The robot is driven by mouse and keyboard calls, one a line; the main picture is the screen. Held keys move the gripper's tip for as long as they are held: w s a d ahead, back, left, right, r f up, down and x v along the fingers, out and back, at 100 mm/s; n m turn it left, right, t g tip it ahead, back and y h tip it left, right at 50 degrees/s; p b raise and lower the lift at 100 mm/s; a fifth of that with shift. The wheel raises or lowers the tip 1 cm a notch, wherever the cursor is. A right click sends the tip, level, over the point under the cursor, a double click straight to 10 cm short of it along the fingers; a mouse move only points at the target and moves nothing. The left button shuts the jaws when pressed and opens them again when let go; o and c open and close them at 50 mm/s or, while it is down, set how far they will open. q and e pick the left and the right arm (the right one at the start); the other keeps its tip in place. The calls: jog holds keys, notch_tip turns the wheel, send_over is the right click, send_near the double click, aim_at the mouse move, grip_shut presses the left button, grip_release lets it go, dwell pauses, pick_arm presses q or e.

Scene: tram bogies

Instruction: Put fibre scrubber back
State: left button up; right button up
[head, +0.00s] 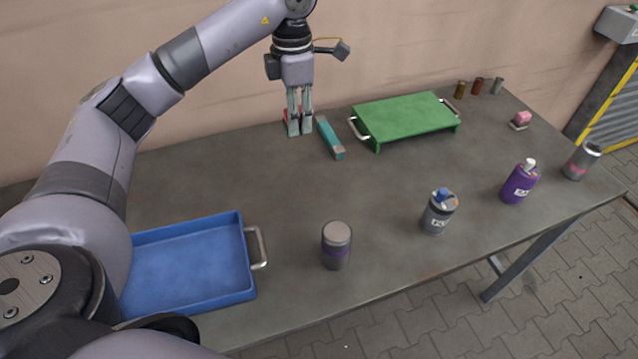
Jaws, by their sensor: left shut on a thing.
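My left gripper (299,129) points straight down near the back edge of the table, left of the green tray. Its fingers are shut on a small red thing (286,114), mostly hidden by the fingers. I cannot tell for sure whether this is the fibre scrubber. A teal bar with a pale end (329,137) lies on the table just right of the fingers. A pink block on a grey base (520,119) sits far off at the right back. My right gripper is not in view.
A green raised tray (405,119) with metal handles stands at the back. A blue tray (247,294) is at the front left. The table's middle is clear.

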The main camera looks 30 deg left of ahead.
pick_arm(q)
jog(key=shift+w+a+f, duration=0.15)
jog(key=shift+a+f, duration=0.05)
jog(key=f+p, duration=0.1)
jog(key=f, duration=0.3)
jog(key=f+p, duration=0.1)
jog(key=f, duration=0.4)
jog(key=f+p, duration=0.1)
jog(key=f, duration=0.4)
jog(key=shift+s+d, duration=0.25)
jog(key=shift+d, duration=0.1)
jog(key=shift+f, duration=0.25)
notch_tip(320, 180, down, 4)
jog(key=shift+r+p, duration=0.25)
jog(key=shift+p, duration=0.1)
jog(key=shift+f, duration=0.4)
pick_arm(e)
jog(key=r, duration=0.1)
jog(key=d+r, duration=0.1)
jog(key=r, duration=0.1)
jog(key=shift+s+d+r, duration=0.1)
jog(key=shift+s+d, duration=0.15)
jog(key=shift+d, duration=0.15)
